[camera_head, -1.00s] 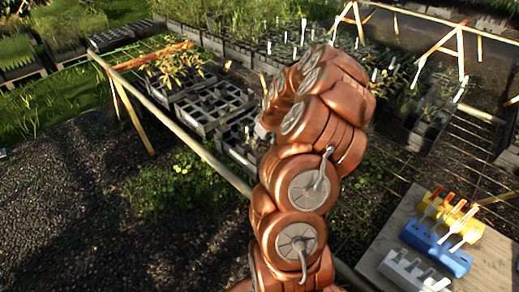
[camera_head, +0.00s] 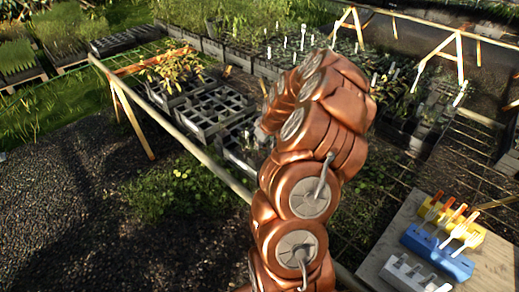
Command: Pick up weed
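Green leafy weeds (camera_head: 178,188) grow in a low clump on the dark gravel, left of my arm and beside the wooden rail. My copper-coloured arm rises through the middle of the view and bends over at the top. My gripper does not show; it is hidden behind the arm or out of view. I cannot tell which single plant is the weed.
A wooden rail (camera_head: 170,122) runs between the gravel and black crates (camera_head: 214,108). A board (camera_head: 489,266) at lower right bears yellow (camera_head: 455,222), blue (camera_head: 436,252) and white (camera_head: 405,275) holders, some with tools. Gravel (camera_head: 70,215) at left is open.

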